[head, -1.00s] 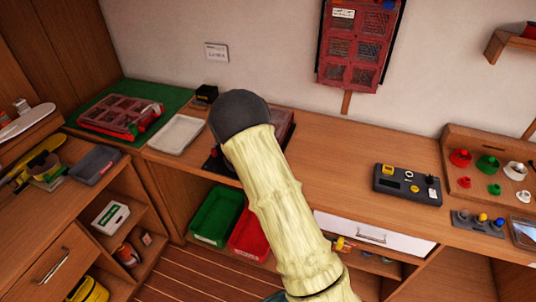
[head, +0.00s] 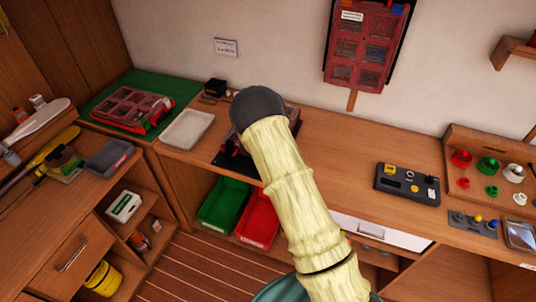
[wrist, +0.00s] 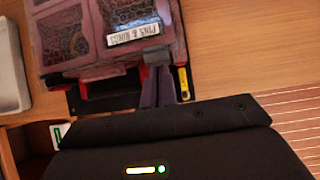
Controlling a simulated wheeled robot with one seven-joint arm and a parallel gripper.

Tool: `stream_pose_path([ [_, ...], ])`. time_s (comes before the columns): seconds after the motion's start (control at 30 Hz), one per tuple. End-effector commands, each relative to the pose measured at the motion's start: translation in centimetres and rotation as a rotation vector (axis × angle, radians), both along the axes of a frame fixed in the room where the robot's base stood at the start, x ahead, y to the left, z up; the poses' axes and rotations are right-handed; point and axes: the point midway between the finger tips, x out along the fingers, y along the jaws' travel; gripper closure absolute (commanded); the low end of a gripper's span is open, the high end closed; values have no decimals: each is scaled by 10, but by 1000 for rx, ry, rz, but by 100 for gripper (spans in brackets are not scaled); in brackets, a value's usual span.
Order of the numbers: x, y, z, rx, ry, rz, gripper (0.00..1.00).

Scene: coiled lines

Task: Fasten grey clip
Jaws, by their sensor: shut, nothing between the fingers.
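A case (wrist: 108,30) with a clear, red-framed lid and a label that reads upside down lies at the top of the wrist view. Red parts and a narrow dark gap show along its near edge. My gripper (wrist: 156,80) shows as narrow grey fingers, shut and empty, at that edge just below the label. I cannot pick out the grey clip for certain; the fingers may cover it. In the head view my arm hides most of the case (head: 291,112), and the gripper cannot be made out there.
A yellow-marked dark piece (wrist: 183,83) sits right of the fingers. A white tray (head: 187,130) lies left of the case on the bench. Another red case (head: 133,108) lies on a green mat. A dark control box (head: 406,184) stands right, with bare bench between.

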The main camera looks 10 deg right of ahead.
Motion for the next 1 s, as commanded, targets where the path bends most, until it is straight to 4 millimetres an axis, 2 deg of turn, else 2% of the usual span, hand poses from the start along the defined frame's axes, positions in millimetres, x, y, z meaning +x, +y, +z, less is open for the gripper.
stream_pose_path([
  [0.5,0,-1,16,0,-1,-2,100],
  [1.0,-3,2,14,1,-1,-2,100],
])
